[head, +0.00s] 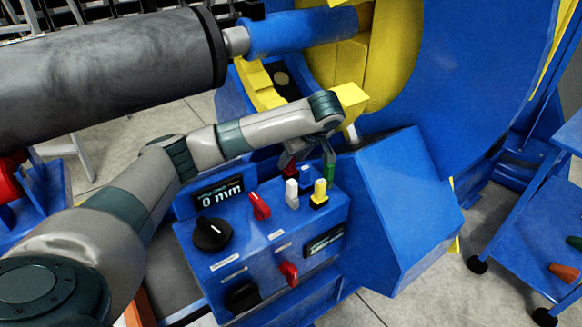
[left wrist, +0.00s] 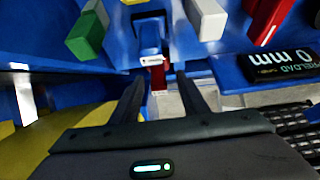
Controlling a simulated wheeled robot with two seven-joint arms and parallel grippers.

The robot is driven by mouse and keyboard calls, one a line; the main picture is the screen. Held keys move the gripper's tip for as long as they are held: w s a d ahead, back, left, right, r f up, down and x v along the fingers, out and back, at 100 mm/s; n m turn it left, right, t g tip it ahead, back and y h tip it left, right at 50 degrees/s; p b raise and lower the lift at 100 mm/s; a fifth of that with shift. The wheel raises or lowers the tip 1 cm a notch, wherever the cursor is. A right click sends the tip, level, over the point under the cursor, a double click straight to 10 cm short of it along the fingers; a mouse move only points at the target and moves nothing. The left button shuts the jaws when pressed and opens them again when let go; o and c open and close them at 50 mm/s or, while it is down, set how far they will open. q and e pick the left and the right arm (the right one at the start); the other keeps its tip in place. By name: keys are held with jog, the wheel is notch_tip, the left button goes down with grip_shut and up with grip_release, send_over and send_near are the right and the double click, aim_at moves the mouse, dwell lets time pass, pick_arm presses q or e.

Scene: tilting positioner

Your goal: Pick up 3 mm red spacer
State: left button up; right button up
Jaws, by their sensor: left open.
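A small red piece (left wrist: 158,76), which looks like the red spacer, stands at the edge of the blue control box (head: 225,255). In the head view it shows as a bit of red (head: 291,170) behind a white-topped piece, mostly hidden. My left gripper (head: 290,160) hangs just above it, pointing down at the back of the box. In the left wrist view the open fingers (left wrist: 160,82) lie either side of the red piece, with gaps showing; I cannot tell their exact depth. A pale label sits beside it. My right gripper is not in view.
Close by stand a green piece (head: 329,176), a white piece (head: 291,193) and a yellow one (head: 320,191). A red lever (head: 260,206), a black knob (head: 212,233) and a 0 mm display (head: 218,195) are on the box. The big blue and yellow positioner rises behind.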

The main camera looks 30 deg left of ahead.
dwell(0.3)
pick_arm(q)
jog(key=shift+a+x, duration=0.25)
jog(key=shift+x, duration=2.35)
jog(key=shift+w+r, duration=0.15)
jog(key=c, duration=0.9)
